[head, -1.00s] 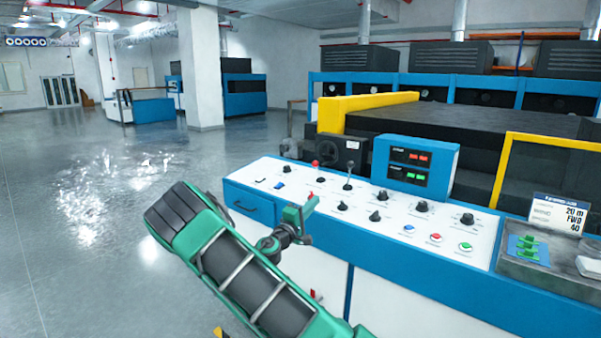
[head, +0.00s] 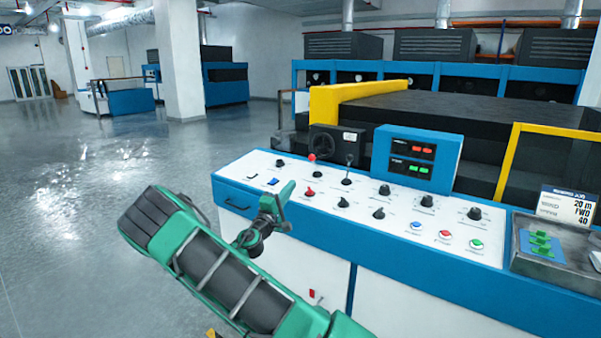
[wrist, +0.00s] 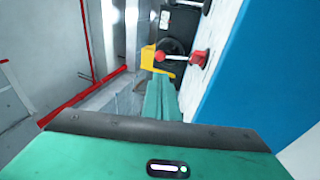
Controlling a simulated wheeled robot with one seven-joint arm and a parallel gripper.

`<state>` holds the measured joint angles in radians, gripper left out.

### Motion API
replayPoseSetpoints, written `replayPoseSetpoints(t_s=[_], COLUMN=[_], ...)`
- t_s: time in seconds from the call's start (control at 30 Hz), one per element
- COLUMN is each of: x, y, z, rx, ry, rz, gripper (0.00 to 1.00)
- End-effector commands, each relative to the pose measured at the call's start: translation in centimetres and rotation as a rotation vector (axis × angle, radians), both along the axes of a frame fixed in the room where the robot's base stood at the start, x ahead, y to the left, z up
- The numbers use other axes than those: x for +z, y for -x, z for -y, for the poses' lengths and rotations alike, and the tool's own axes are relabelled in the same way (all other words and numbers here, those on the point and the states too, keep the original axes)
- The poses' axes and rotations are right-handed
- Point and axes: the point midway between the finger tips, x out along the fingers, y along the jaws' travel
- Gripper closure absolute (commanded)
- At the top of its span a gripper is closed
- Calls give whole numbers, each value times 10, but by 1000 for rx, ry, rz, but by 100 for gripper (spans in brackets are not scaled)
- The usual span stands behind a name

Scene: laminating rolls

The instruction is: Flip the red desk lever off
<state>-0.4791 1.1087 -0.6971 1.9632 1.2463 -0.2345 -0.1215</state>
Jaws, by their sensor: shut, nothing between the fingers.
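A black-handled lever (head: 348,161) stands right of the red ball. Several black dials, coloured push buttons (head: 446,235) and a blue display box (head: 417,158) share the desk. A yellow guard (head: 350,95) and dark machine stand behind. Open floor (head: 70,220) lies left.

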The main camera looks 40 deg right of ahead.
Motion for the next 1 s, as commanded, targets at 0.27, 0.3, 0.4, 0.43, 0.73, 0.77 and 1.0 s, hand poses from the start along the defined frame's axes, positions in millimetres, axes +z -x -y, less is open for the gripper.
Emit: replayPoseSetpoints(t_s=[0.27,0.3,0.4,0.43,0.73,0.77,1.0], x=[11,13,19,21,37,38,43], y=[-12,-15,-23,-25,-46,-47,-54], z=[30,36,52,57,101,104,119], rx=[-3,-2,-2,-2,0,0,0], ry=[1,0,0,0,0,0,0], rz=[4,2,2,3,2,2,0], gripper=[100,100,100,100,100,100,100])
